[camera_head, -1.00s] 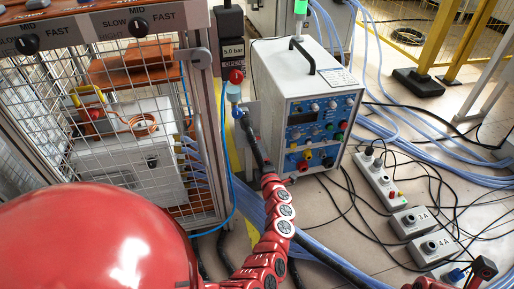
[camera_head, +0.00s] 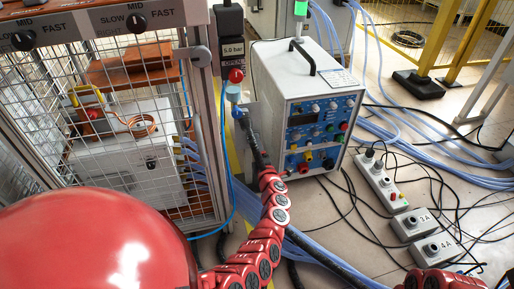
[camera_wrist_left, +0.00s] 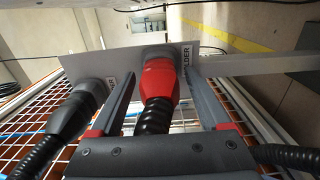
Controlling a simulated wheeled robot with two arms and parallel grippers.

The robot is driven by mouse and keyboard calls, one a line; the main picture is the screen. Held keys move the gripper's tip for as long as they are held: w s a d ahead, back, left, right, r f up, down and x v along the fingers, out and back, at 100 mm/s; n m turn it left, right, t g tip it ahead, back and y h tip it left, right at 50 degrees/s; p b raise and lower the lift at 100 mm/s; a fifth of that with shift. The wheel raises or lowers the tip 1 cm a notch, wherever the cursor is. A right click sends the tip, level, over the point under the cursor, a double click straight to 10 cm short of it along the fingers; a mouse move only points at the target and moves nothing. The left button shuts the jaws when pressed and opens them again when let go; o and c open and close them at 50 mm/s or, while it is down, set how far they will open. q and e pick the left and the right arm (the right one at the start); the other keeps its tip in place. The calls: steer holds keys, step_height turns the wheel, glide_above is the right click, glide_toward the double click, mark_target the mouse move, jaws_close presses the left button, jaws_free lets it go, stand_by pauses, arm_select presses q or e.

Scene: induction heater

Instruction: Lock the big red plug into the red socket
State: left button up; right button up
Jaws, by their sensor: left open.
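The big red plug (camera_wrist_left: 160,80) shows in the left wrist view, with a black corrugated hose running from its near end. Its far end is at a pale panel (camera_wrist_left: 125,62) labelled "HOLDER"; a grey collar shows there. My left gripper (camera_wrist_left: 162,95) is open, with one finger on each side of the plug and hose. Gaps show between the fingers and the plug. I cannot make out my left gripper in the head view. My right gripper is out of view. I cannot identify the red socket for certain; a small red connector (camera_head: 303,168) shows on the white power unit's front.
A black plug (camera_wrist_left: 70,115) with its own hose sits left of the red one. In the head view are a mesh cage (camera_head: 120,110), the white power unit (camera_head: 282,85) and a grey power strip (camera_head: 377,180). Loose cables cover the floor at right.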

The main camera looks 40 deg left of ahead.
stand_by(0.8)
arm_select(q)
jaws_close()
steer(key=shift+s+d, duration=0.1)
stand_by(0.4)
steer(key=shift+p+v, duration=0.65)
steer(key=shift+v, duration=0.6)
steer(key=shift+p+v, duration=0.4)
steer(key=shift+v, duration=1.25)
